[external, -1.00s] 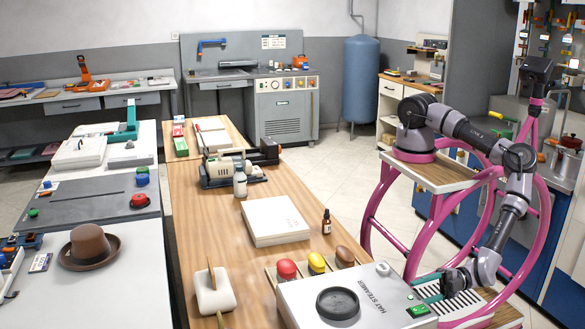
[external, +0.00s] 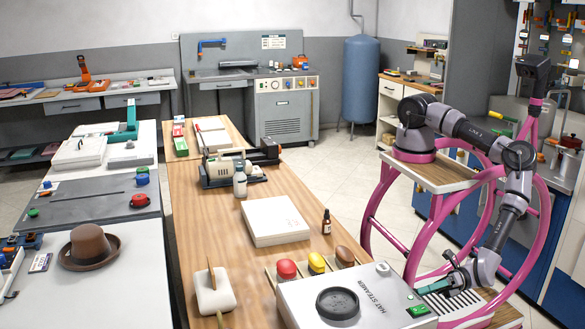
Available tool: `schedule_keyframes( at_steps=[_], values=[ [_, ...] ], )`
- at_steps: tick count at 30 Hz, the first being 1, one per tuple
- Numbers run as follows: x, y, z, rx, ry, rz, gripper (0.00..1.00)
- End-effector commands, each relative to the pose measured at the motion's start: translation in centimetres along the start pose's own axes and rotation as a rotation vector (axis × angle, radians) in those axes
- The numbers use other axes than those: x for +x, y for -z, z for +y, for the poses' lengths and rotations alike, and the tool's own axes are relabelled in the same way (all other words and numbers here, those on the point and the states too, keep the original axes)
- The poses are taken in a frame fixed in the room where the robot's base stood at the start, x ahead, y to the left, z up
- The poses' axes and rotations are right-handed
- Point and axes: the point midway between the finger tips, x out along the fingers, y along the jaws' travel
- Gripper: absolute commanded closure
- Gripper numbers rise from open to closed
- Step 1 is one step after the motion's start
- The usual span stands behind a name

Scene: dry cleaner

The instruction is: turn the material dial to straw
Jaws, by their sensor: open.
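The white hat steamer (external: 370,285) stands at the bottom right of the external view, with a round black part (external: 337,303), a small pale knob (external: 382,268) and a green rocker switch (external: 418,311) on it. I cannot make out which part is the material dial, and no straw marking is legible. The steamer's far side is hidden. My gripper (external: 422,291) is at the steamer's right edge, close to the green switch, its teal fingers pointing left. It is open and holds nothing visible. I cannot tell whether it touches the steamer.
Red, yellow and brown rounded pieces (external: 317,262) sit just behind the steamer, with a brown dropper bottle (external: 326,222) farther back. A white board (external: 275,221) lies on the wooden table (external: 203,240). A brown hat (external: 88,246) rests on the left bench.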

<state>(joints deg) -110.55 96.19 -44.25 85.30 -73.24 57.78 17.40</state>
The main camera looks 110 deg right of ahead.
Motion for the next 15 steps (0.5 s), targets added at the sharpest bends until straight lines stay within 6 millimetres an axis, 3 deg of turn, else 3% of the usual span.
schedule_keyframes(
  at_steps=[15],
  values=[
    [-0.01, 0.02, 0.11, -0.704, -0.002, 0.0, 0.29]
  ],
)
